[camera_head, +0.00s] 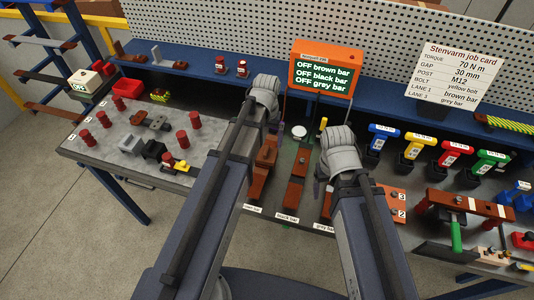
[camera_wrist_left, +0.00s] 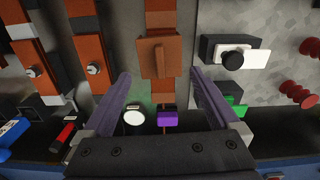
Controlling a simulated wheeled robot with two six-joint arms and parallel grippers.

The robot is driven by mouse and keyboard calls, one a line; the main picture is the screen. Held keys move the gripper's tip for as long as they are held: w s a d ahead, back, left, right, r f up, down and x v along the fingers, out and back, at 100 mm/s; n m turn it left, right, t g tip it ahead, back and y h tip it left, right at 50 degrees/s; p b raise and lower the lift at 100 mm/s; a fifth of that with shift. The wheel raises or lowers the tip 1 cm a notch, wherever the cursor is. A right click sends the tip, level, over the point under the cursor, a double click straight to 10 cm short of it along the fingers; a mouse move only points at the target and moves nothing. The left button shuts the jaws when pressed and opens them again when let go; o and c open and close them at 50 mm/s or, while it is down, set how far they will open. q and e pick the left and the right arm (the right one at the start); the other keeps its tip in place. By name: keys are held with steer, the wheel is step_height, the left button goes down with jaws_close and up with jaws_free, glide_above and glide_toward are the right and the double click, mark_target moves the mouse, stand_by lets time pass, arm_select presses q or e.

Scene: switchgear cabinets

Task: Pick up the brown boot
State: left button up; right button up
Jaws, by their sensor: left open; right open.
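A brown block, apparently the brown boot (camera_wrist_left: 158,56), sits on a brown bar in the left wrist view. In the head view a brown block (camera_head: 266,152) shows on the brown bar's lane, partly beside my left arm. My left gripper (camera_wrist_left: 160,76) is open, with one finger to each side of the bar. The fingertips are near the block's lower end in the picture, with nothing held. In the head view my left gripper's fingers are mostly hidden behind its wrist (camera_head: 264,92). My right gripper (camera_head: 320,187) is open over the grey bar lane, partly hidden by its own arm.
An orange display (camera_head: 326,72) reads OFF for the brown, black and grey bars. The black bar lane (camera_head: 297,178) lies between my arms. Red posts (camera_head: 182,139) and dark blocks stand at left. Coloured tools (camera_head: 413,147) and a job card (camera_head: 458,72) stand at right.

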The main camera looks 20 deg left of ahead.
mark_target(266, 150)
arm_select(q)
steer(key=shift+o, duration=0.2)
steer(key=shift+f+b, duration=0.4)
steer(key=shift+f, duration=0.35)
arm_select(e)
steer(key=shift+f, duration=0.75)
steer(key=shift+f, duration=0.1)
arm_select(q)
step_height(266, 150, down, 5)
steer(key=b, duration=0.5)
steer(key=shift+f, duration=0.15)
arm_select(e)
step_height(266, 150, down, 5)
steer(key=shift+f, duration=0.1)
arm_select(q)
steer(key=shift+c, duration=0.2)
steer(key=shift+s, duration=0.1)
steer(key=c, duration=1.1)
step_height(266, 150, up, 10)
steer(key=p, duration=1)
steer(key=shift+c, duration=0.2)
arm_select(e)
step_height(266, 150, up, 10)
